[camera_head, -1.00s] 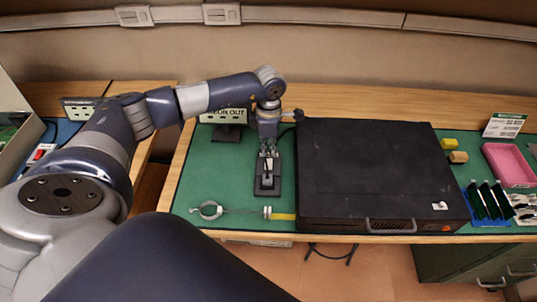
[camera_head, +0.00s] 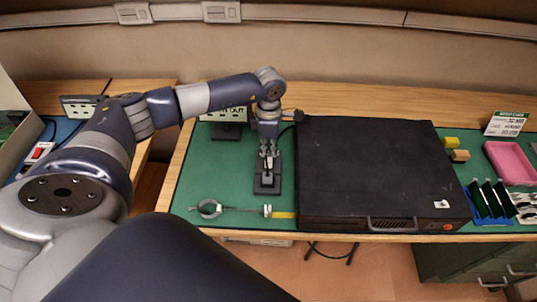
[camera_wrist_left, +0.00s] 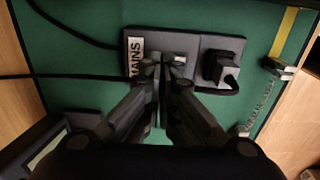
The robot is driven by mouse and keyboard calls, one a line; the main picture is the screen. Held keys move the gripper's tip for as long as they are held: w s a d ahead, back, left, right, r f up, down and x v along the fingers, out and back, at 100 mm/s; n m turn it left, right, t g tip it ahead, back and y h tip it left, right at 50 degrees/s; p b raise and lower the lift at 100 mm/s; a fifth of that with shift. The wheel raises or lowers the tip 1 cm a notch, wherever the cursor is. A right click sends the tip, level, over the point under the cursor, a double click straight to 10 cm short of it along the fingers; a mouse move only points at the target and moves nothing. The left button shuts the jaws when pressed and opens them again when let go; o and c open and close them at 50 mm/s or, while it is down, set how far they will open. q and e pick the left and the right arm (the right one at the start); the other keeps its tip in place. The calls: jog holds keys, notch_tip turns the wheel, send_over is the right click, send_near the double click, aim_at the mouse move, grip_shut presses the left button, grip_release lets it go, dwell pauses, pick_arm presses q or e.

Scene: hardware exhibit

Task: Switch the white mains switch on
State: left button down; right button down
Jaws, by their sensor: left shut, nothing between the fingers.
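The mains board is a dark grey panel (camera_wrist_left: 209,43) with a white "MAINS" label (camera_wrist_left: 135,57), lying on the green mat. In the left wrist view a small pale switch (camera_wrist_left: 179,59) shows in part just right of my fingertips; whether it is on or off I cannot tell. A black plug (camera_wrist_left: 222,68) sits at the board's other end. My left gripper (camera_wrist_left: 160,64) is shut and empty, fingers over the board close beside the switch; contact is unclear. In the head view the left gripper (camera_head: 268,156) points down over the board (camera_head: 267,184). My right gripper is out of view.
A large black case (camera_head: 370,165) stands close right of the gripper. A ring-ended metal tool (camera_head: 210,208) lies in front. A sign (camera_head: 227,113) stands behind. Dark cables (camera_wrist_left: 75,27) cross the mat. A pink tray (camera_head: 510,163) is far right.

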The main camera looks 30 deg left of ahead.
aim_at(269, 159)
pick_arm(q)
jog(key=shift+f, duration=0.3)
dwell(0.6)
jog(key=shift+f+b, duration=0.85)
jog(key=shift+b, duration=0.1)
jog(key=shift+r, duration=0.15)
jog(key=shift+r+p, duration=2.15)
jog(key=shift+r, duration=1.35)
jog(key=shift+f, duration=0.1)
